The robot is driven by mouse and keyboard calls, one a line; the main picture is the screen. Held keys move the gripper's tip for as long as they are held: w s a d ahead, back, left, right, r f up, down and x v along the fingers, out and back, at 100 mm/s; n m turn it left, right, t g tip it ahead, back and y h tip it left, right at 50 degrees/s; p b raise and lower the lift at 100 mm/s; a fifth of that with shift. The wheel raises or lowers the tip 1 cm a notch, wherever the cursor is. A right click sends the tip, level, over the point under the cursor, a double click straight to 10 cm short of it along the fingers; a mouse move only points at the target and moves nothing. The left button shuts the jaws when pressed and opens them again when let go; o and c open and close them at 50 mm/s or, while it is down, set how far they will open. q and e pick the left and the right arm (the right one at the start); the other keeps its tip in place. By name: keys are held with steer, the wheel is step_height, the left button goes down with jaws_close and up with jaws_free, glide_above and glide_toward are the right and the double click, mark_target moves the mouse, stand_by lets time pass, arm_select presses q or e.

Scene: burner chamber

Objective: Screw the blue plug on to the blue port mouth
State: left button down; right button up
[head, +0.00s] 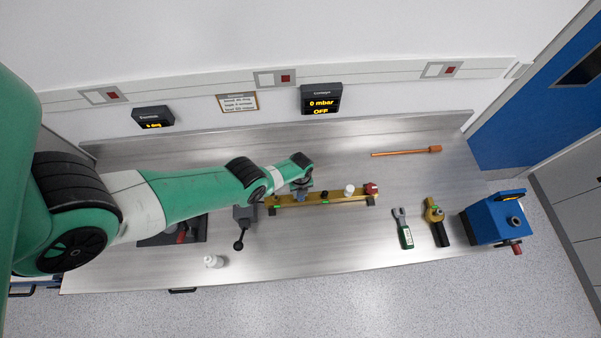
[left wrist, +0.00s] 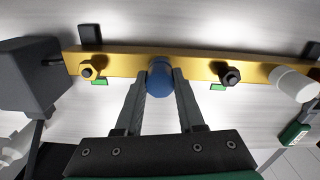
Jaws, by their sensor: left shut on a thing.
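The blue plug (left wrist: 159,77) shows in the left wrist view as a blue cylinder between the fingertips of my left gripper (left wrist: 160,85). The gripper is shut on it, and the plug sits at the middle of the brass bar (left wrist: 120,64). The blue port mouth is not visible; whether the plug touches it, I cannot tell. In the head view my left gripper (head: 302,187) is over the left part of the brass bar (head: 337,198) and the plug is not clearly visible. My right gripper is not in view.
The bar carries a brass nut (left wrist: 88,68), a black nut (left wrist: 231,75) and a white cap (left wrist: 292,84). A grey block (head: 245,214) stands at its left end. A green-handled tool (head: 403,230), a yellow tool (head: 436,222) and a blue box (head: 497,220) are to the right.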

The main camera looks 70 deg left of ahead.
arm_select(q)
steer(key=m, duration=0.7)
steer(key=shift+m, duration=0.4)
steer(key=shift+m, duration=1)
steer(key=shift+c, duration=2.2)
jaws_free()
steer(key=shift+o, duration=0.2)
